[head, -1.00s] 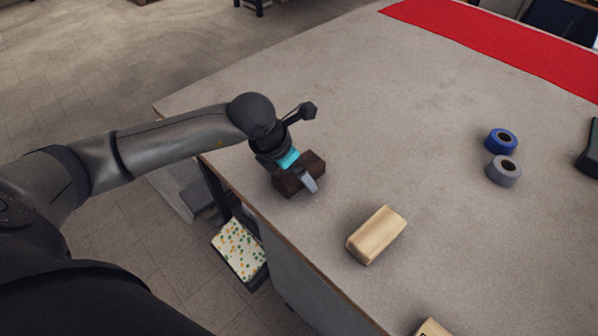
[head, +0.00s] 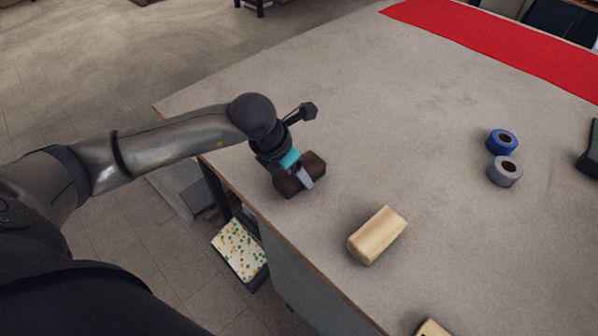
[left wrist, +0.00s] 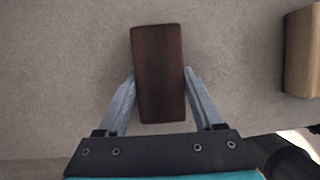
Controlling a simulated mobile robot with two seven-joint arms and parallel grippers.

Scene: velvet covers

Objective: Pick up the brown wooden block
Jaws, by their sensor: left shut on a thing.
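The brown wooden block (head: 315,164) is on the grey table near its left front edge. It also shows in the left wrist view (left wrist: 158,70), lengthwise between the fingers. My left gripper (head: 302,180) is shut on the block, with one finger against each long side; it also shows in the left wrist view (left wrist: 160,85). In the head view the gripper partly hides the block. I cannot tell any gap between block and table. My right gripper is not in view.
A pale wooden block (head: 377,235) lies to the right of the brown one. Another pale block (head: 432,328) shows at the bottom edge. A blue tape roll (head: 501,141) and a grey one (head: 504,171) are further right. A red cloth (head: 490,40) covers the far edge.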

